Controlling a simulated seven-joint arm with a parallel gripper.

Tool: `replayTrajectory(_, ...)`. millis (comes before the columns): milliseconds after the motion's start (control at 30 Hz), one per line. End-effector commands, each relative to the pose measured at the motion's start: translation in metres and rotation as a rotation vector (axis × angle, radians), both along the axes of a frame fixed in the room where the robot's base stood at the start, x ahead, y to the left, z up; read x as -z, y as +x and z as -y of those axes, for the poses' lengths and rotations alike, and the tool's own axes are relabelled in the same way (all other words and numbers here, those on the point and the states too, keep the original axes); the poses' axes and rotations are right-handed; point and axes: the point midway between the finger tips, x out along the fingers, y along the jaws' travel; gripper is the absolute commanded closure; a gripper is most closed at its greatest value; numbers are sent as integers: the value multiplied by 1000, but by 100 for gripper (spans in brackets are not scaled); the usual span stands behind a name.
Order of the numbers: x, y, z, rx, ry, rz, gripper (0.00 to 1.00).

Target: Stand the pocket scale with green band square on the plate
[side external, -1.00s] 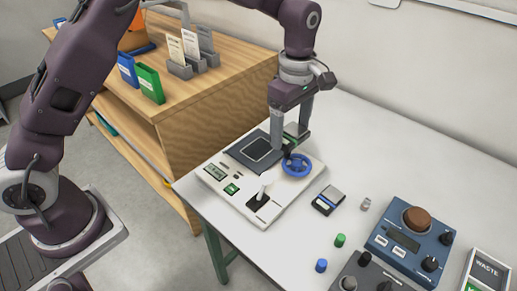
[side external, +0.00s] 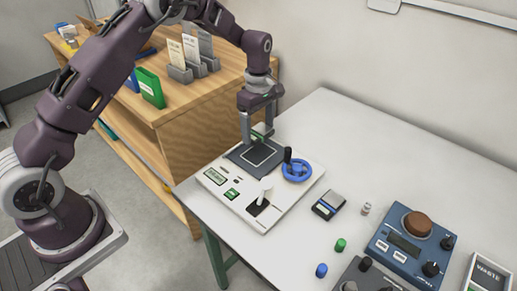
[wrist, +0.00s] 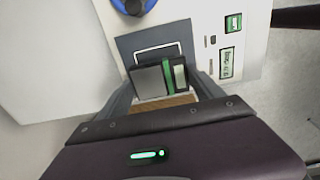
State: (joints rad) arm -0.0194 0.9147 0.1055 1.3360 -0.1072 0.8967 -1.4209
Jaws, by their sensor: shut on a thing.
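The pocket scale with green band (wrist: 150,80) is held between the fingers of my gripper (wrist: 160,88). In the side view it is small between the fingertips (side external: 262,131). It appears to be above the back edge of the dark plate (side external: 240,163), though its exact height is hard to tell. In the wrist view the scale covers part of the white square outline on the plate (wrist: 128,43). The plate belongs to a white weighing device (side external: 222,194) with a display.
A blue handwheel (side external: 296,178) with a dark knob stands right beside the plate. A second pocket scale (side external: 328,204) with a blue band lies on the table to the right. A wooden shelf (side external: 205,125) stands close behind on the left. The table's back right is clear.

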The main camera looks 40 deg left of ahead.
Motion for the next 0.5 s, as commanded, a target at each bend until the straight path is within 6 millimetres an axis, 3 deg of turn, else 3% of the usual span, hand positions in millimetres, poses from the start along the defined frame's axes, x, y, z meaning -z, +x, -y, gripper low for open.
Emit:
replayTrajectory(367,61,0,0,0,-1,-1,72)
replayTrajectory(500,64,0,0,0,0,2,72)
